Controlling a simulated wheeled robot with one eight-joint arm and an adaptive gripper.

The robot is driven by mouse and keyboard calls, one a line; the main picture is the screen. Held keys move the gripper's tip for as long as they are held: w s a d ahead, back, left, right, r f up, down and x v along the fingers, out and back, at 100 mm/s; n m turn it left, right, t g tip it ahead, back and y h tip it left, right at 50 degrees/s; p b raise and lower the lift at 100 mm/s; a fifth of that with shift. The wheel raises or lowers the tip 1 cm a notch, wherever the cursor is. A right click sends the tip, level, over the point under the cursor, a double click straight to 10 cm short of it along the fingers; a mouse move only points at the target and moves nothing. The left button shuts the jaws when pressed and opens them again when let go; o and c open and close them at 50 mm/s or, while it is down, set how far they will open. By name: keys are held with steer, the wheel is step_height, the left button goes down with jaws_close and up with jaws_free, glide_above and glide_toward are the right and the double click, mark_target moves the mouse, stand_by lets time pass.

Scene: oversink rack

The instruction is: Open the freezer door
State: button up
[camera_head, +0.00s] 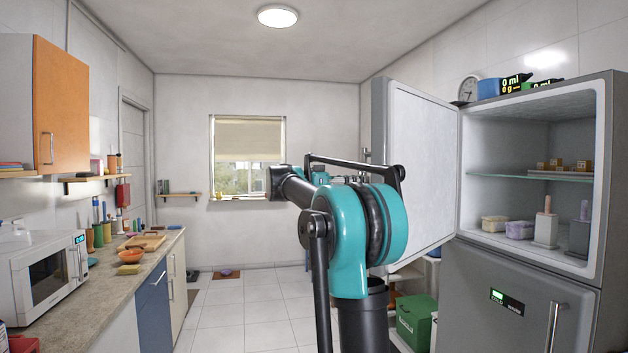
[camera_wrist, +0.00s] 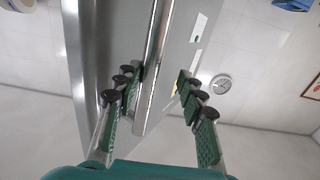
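The upper door (camera_head: 418,160) of the grey fridge-freezer (camera_head: 520,290) stands wide open in the head view, swung out to the left. Its compartment (camera_head: 500,150) is exposed, with a glass shelf and several items inside. In the wrist view, the grey door (camera_wrist: 100,40) and its long metal handle (camera_wrist: 155,65) are close. My gripper (camera_wrist: 156,85) is open, with its green-padded fingers on either side of the handle and visible gaps beside the bar. In the head view my arm hides the gripper. The lower door (camera_head: 515,285) is shut.
A counter (camera_head: 110,285) with a microwave (camera_head: 45,275) and an orange bowl (camera_head: 130,256) runs along the left. A green box (camera_head: 415,320) stands on the floor below the open door. The tiled floor (camera_head: 235,310) between is mostly clear.

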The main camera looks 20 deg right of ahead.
steer(key=w+a, duration=1)
steer(key=w, duration=0.2)
steer(key=shift+w+a, duration=0.35)
stand_by(1.2)
